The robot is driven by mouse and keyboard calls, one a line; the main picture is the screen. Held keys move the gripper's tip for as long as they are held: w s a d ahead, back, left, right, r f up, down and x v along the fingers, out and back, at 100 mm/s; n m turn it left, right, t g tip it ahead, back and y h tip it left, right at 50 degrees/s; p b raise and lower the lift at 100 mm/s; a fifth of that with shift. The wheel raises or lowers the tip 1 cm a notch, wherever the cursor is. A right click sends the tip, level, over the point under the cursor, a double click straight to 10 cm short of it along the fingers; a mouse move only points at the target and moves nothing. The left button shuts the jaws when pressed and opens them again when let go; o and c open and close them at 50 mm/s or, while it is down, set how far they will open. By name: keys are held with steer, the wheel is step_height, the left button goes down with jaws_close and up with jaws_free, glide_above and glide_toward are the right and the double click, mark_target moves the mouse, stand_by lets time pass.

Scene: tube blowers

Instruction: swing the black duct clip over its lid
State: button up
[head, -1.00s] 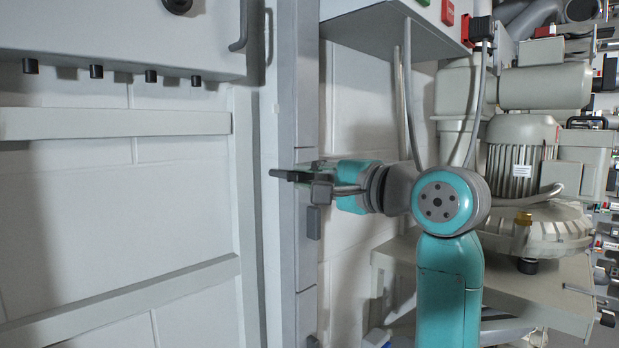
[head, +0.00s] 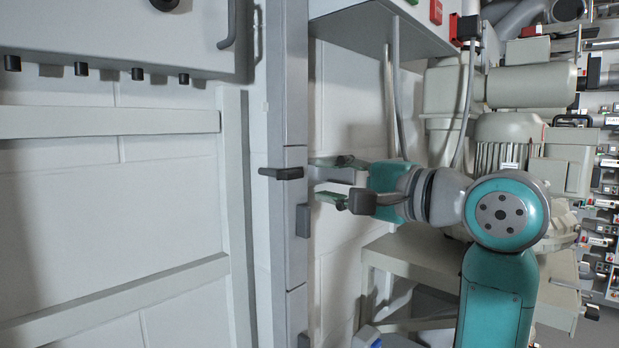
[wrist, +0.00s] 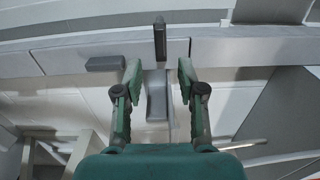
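The black duct clip (head: 281,173) lies crosswise over the narrow face of the tall grey duct (head: 285,110). In the wrist view the clip (wrist: 160,38) stands at right angles to the duct (wrist: 225,50), just beyond and between my fingertips. My gripper (head: 326,180) is to the right of the clip in the head view, with fingers spread and pointing at the duct. In the wrist view my gripper (wrist: 158,76) is open, with no clip between its fingers. A gap shows between the fingertips and the clip.
A second dark clip (head: 302,220) lies lengthwise along the duct's side; it also shows in the wrist view (wrist: 105,63). A grey box with buttons (head: 385,25) hangs above my arm. Pump machinery (head: 505,130) stands to the right. A pale shelf (head: 410,262) sits below.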

steer(key=shift+v, duration=2.5)
